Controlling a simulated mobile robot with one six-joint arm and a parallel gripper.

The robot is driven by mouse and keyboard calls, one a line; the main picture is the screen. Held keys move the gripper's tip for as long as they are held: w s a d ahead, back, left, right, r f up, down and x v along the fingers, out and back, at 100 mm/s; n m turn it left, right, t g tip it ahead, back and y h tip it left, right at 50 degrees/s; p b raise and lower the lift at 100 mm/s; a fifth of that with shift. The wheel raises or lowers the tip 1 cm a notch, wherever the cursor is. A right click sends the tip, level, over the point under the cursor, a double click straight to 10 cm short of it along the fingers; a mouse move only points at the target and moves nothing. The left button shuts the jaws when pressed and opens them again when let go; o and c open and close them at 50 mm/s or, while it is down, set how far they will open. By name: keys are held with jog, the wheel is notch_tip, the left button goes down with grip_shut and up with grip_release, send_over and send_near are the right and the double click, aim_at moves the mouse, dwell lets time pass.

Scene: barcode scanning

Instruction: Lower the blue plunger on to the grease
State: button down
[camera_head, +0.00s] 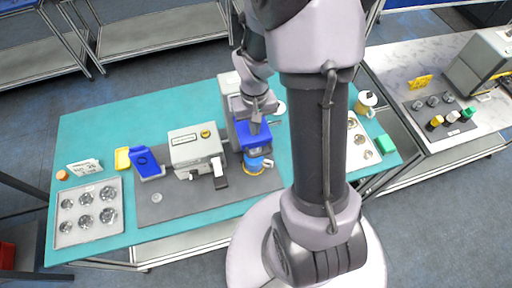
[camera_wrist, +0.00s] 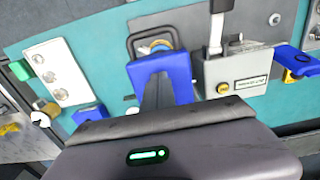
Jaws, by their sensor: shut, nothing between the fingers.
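A blue part (camera_head: 253,136), which looks like the plunger, stands below the end of my arm at the right of the grey mat. It also shows in the wrist view (camera_wrist: 161,66), close in front of my gripper. Below it in the head view is a light blue round piece with a yellow-orange base (camera_head: 256,169); I cannot tell whether the two touch. My gripper (camera_head: 254,116) is shut and empty, just above or against the blue part; contact is unclear. In the wrist view its dark fingers (camera_wrist: 158,95) overlap the blue part. No grease can be made out.
A grey-white machine (camera_head: 196,146) stands left of the blue part, close by. A blue stand (camera_head: 148,163), a yellow box (camera_head: 122,158) and a metal tray with round wells (camera_head: 88,212) are further left.

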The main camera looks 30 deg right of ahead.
jog(key=shift+f+b, duration=1.3)
jog(key=shift+f, duration=0.3)
notch_tip(320, 180, up, 10)
jog(key=p, duration=0.7)
jog(key=shift+f, duration=0.35)
jog(key=shift+f, duration=0.1)
jog(key=shift+w+a+f+b, duration=0.1)
jog(key=shift+a+f+b, duration=0.15)
jog(key=shift+b, duration=0.8)
jog(key=s+a+f+m+t+y+b, duration=0.1)
jog(key=s+a+f+t+b, duration=0.4)
jog(key=b, duration=2.5)
jog(key=s+a+f+y, duration=0.1)
jog(key=s+a+f, duration=0.4)
jog(key=a, duration=0.4)
jog(key=shift+s+t, duration=0.4)
jog(key=shift+s, duration=0.35)
